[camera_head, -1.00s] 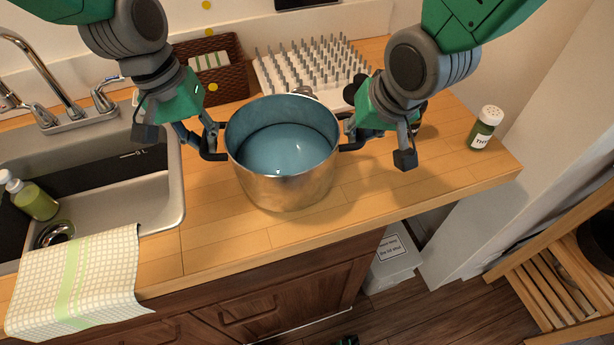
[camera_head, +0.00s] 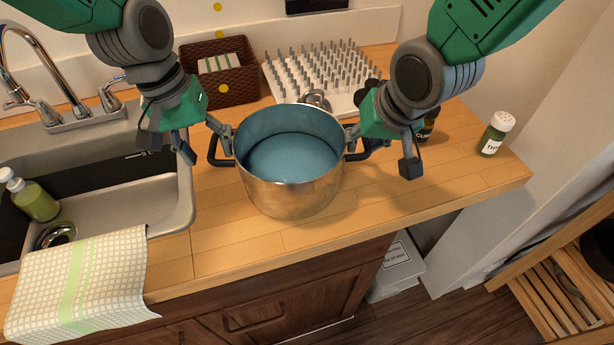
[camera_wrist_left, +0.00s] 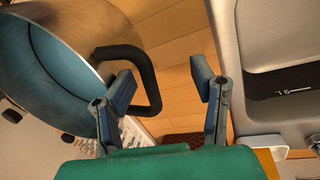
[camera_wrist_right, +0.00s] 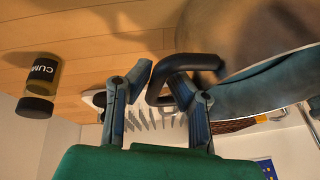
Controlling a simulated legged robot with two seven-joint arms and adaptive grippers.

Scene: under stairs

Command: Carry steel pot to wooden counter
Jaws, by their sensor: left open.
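The steel pot (camera_head: 290,195), with a blue inside and dark loop handles, appears to stand upright on the wooden counter (camera_head: 240,240), right of the sink. My left gripper (camera_head: 207,145) is open at the pot's left handle (camera_head: 214,155). In the left wrist view that handle (camera_wrist_left: 155,85) is beside one finger, with a clear gap to the other. My right gripper (camera_head: 386,156) is at the right handle. In the right wrist view its fingers are apart, with the handle (camera_wrist_right: 153,88) between or just beyond them; contact cannot be told.
A sink (camera_head: 150,205) with a faucet lies left, a checked towel (camera_head: 80,280) over its front edge. A brown basket (camera_head: 240,85) and a spiked white rack (camera_head: 340,95) stand behind the pot. A spice jar (camera_head: 495,135) stands right; another is by my right gripper. The front counter strip is clear.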

